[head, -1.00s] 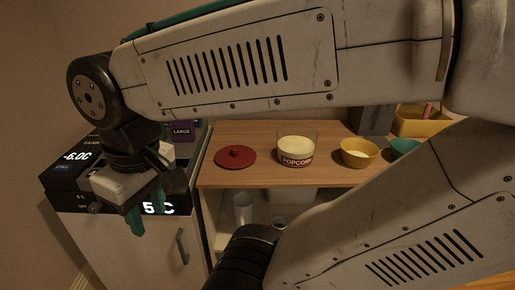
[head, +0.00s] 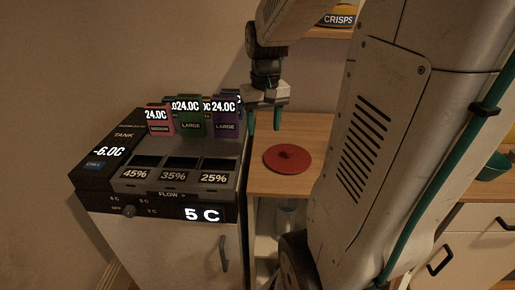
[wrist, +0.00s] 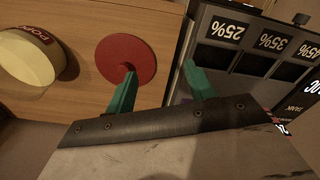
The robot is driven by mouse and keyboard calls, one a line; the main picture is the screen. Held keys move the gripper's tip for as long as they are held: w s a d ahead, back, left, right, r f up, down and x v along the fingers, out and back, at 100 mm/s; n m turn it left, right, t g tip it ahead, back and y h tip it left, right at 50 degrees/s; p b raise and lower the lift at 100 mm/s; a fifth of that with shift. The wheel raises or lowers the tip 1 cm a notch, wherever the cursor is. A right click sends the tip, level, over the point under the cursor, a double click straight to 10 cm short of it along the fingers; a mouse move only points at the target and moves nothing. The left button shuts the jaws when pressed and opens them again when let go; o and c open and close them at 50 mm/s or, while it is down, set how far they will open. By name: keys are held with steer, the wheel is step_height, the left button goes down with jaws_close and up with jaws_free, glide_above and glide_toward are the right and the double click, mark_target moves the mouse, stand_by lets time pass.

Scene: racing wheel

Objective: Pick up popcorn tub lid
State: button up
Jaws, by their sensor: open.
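The popcorn tub lid (head: 287,159) is a flat red disc with a small knob, lying on the wooden counter (head: 283,190). It also shows in the wrist view (wrist: 126,58). My gripper (head: 264,119) is open and empty above the counter's left edge, up and left of the lid in the head view. In the wrist view my green fingers (wrist: 160,82) are spread, one overlapping the lid's edge and the other over the gap beside the machine. The popcorn tub (wrist: 30,55) stands beside the lid in the wrist view; my arm hides it in the head view.
A black drinks machine (head: 180,172) with several coloured labelled units stands left of the counter, a narrow gap between them. A shelf (head: 330,32) with a crisps container is at the upper right. A green bowl (head: 495,167) is at the far right.

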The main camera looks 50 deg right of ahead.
steer(key=m, duration=0.2)
glide_above(288, 149)
steer(key=f, duration=0.5)
steer(key=shift+w+a, duration=0.2)
steer(key=shift+d+f, duration=0.2)
steer(key=shift+f, duration=0.2)
steer(key=f, duration=0.7)
steer(key=shift+s+f, duration=0.1)
steer(key=shift+s, duration=0.15)
steer(key=c, duration=1.1)
steer(key=shift+o, duration=0.2)
